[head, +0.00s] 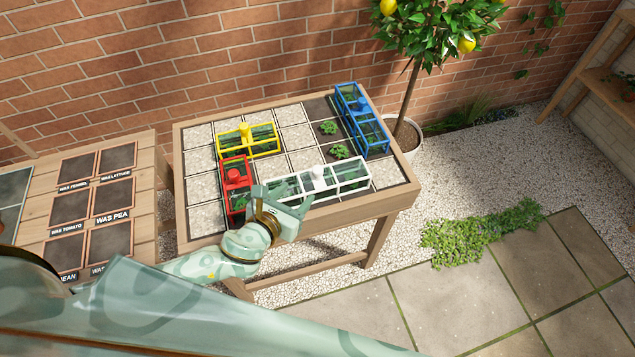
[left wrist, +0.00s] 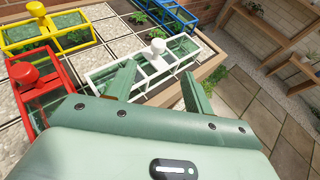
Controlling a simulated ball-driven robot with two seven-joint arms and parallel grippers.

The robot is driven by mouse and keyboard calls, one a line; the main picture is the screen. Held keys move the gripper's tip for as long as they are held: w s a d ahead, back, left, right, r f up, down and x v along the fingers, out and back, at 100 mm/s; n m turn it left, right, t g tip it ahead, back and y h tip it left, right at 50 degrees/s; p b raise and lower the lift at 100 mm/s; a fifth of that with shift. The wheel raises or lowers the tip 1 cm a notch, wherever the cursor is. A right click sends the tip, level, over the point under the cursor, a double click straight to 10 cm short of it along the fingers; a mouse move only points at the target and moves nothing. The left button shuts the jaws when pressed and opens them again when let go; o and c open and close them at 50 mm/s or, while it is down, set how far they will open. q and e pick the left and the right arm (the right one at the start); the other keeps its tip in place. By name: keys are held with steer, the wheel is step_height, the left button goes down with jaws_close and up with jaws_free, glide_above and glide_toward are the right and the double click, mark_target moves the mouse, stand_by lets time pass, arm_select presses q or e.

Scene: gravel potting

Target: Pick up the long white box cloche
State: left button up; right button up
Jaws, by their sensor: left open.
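The long white box cloche (head: 335,181) lies along the front part of the planting table, with clear panes, a white frame and a white knob on top. In the left wrist view the white cloche (left wrist: 146,62) lies just beyond my fingers, its knob upright. My left gripper (head: 289,202) is open and empty near the cloche's left end at the table's front edge. In the left wrist view the fingers of my left gripper (left wrist: 160,84) stand apart, and the far finger overlaps the cloche in the picture. I cannot tell whether they touch. My right gripper is not in view.
A red cloche (head: 236,178) stands close left of the white one. A yellow cloche (head: 249,142) and a blue cloche (head: 362,122) stand farther back. Small plants (head: 340,151) grow in open cells. A side table (head: 146,190) with labelled squares is at left.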

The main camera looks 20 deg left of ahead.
mark_target(315, 174)
arm_select(q)
steer(key=b+x, duration=0.1)
steer(key=x, duration=0.7)
steer(key=shift+f+b, duration=0.1)
steer(key=shift+b, duration=0.25)
steer(key=b+x, duration=0.1)
steer(key=x, duration=0.3)
steer(key=shift+w+a+f+b, duration=0.1)
steer(key=shift+w+f+b, duration=0.15)
steer(key=shift+w+b, duration=0.1)
steer(key=shift+w, duration=0.3)
steer(key=shift+c, duration=0.6)
jaws_close()
